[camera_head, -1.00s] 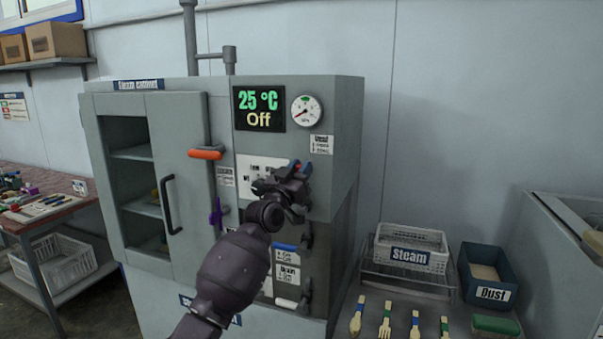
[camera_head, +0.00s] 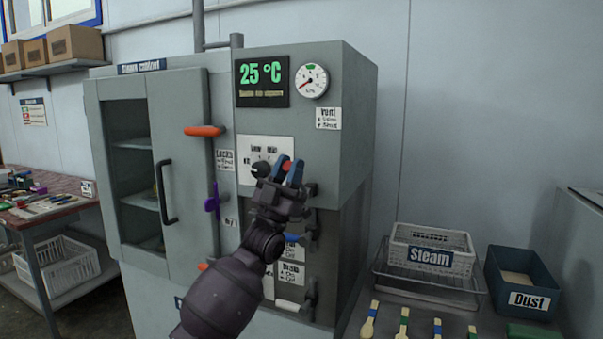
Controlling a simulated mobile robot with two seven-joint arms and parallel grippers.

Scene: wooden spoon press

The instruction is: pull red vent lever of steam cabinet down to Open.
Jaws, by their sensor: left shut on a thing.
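The grey steam cabinet (camera_head: 352,110) fills the middle of the view. Its "Vent" label (camera_head: 328,118) is right of the display, under the gauge. My left gripper (camera_head: 287,170), with blue finger pads, is in front of the panel below that label, shut on the red vent lever (camera_head: 286,162). Only a small red part of the lever shows between the pads; the gripper hides the rest. My right gripper is out of view.
An orange-red handle (camera_head: 204,131) and a purple handle (camera_head: 212,203) are by the cabinet door. A white-gripped lever (camera_head: 290,305) is lower on the front. At right stand the "Steam" basket (camera_head: 430,238) and "Dust" bin (camera_head: 523,300). The wall right of the cabinet is bare.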

